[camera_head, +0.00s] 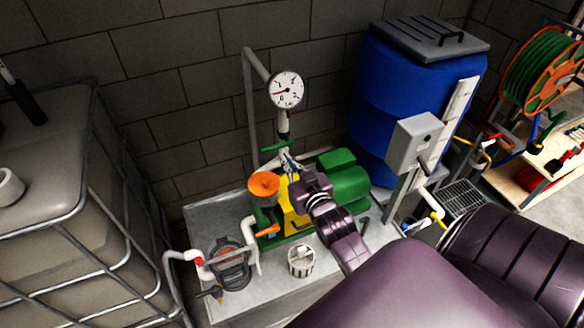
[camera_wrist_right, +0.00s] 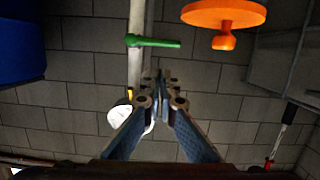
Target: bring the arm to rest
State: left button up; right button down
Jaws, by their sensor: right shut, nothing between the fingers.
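My right arm reaches in from the lower right in the head view. Its gripper (camera_head: 287,160) is above the green and yellow pump (camera_head: 297,217), close to the green valve handle (camera_head: 273,147) and below the pressure gauge (camera_head: 286,90). In the right wrist view the right gripper (camera_wrist_right: 160,82) has its fingertips together with nothing between them. The green handle (camera_wrist_right: 153,42) and the grey pipe show beyond the fingertips, and the orange knob (camera_wrist_right: 225,14) is at the upper right. The gripper covers part of the pump. My left gripper is not in view.
A metal bench (camera_head: 210,217) carries the pump, a dark filter housing (camera_head: 230,263) and a white basket (camera_head: 301,261). A caged tank (camera_head: 50,200) stands at left. A blue barrel (camera_head: 400,105) and a grey switch box (camera_head: 416,141) are at right. A block wall closes the back.

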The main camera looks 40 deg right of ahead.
jog(key=s+a+f+n+g+y, duration=0.1)
jog(key=s+a+f+g, duration=0.35)
jog(key=s, duration=0.45)
jog(key=s+a+f+n+g+y, duration=0.25)
jog(key=s+a, duration=0.35)
jog(key=s, duration=0.3)
jog(key=s+a+f+n+g+y, duration=0.1)
jog(key=s+a+f+g, duration=0.4)
jog(key=s, duration=0.4)
notch_tip(320, 180, down, 29)
jog(key=s+g+b, duration=0.1)
jog(key=s+b, duration=0.1)
jog(key=b, duration=0.2)
pick_arm(q)
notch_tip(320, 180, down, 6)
jog(key=b, duration=0.1)
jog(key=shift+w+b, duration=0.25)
jog(key=shift+b, duration=0.15)
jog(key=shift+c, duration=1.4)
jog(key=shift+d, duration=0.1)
pick_arm(e)
jog(key=s+d+f+g, duration=0.1)
jog(key=s+d+f, duration=0.2)
jog(key=s+f, duration=1.4)
jog(key=shift+f+h, duration=0.2)
jog(key=shift+h, duration=0.15)
